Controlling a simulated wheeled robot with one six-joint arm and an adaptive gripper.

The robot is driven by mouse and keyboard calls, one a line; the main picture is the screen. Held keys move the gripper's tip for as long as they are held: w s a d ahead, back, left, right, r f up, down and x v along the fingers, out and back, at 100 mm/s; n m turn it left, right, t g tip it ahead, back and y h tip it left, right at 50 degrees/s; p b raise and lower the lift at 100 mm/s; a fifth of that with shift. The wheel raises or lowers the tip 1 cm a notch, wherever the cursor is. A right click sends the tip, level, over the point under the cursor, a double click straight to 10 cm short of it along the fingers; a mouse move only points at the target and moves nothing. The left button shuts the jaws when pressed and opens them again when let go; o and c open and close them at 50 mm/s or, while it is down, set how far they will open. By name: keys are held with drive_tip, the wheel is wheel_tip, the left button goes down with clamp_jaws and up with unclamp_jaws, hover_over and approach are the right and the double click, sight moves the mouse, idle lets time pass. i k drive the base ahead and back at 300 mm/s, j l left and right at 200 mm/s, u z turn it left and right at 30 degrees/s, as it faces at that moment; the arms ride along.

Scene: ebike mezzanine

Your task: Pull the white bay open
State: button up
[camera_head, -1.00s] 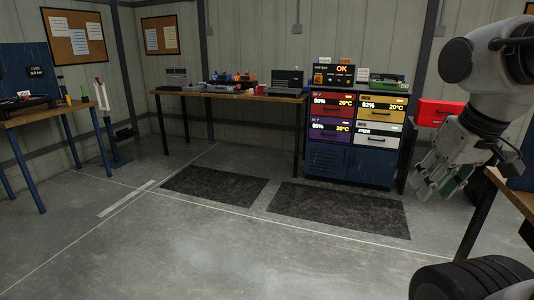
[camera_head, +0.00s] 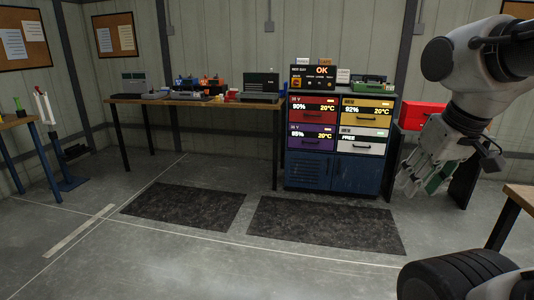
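The white bay (camera_head: 361,147) is the lower right drawer of a dark blue cabinet (camera_head: 357,174). Its front looks flush with the cabinet, with a dark handle across it and a display above reading FREE. My gripper (camera_head: 408,188) hangs at the right of the head view, pointing down, well in front of the cabinet and apart from it. Something green (camera_head: 437,179) shows at the fingers; I cannot tell whether it is held. The finger gap is too small to judge.
Red (camera_head: 313,115), yellow (camera_head: 366,117) and purple (camera_head: 311,143) bays surround the white one. A red box (camera_head: 420,114) stands right of the cabinet. A workbench (camera_head: 200,101) adjoins at left, and another table edge (camera_head: 520,193) is at right. The floor ahead with dark mats (camera_head: 322,226) is clear.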

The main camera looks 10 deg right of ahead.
sight(354, 139)
drive_tip(key=i+l+z, duration=0.1)
drive_tip(key=i+z, duration=0.25)
drive_tip(key=i, duration=0.45)
drive_tip(key=i+j+z, duration=0.1)
drive_tip(key=i+z, duration=0.25)
drive_tip(key=i, duration=0.45)
drive_tip(key=i+l, duration=0.15)
drive_tip(key=i, duration=0.35)
drive_tip(key=i+l+u, duration=0.1)
drive_tip(key=i, duration=0.35)
drive_tip(key=i+l, duration=0.2)
drive_tip(key=i, duration=0.25)
drive_tip(key=i+l, duration=0.2)
drive_tip(key=i, duration=0.3)
drive_tip(key=i+l+z, duration=0.1)
drive_tip(key=i+l, duration=0.3)
drive_tip(key=l, duration=0.2)
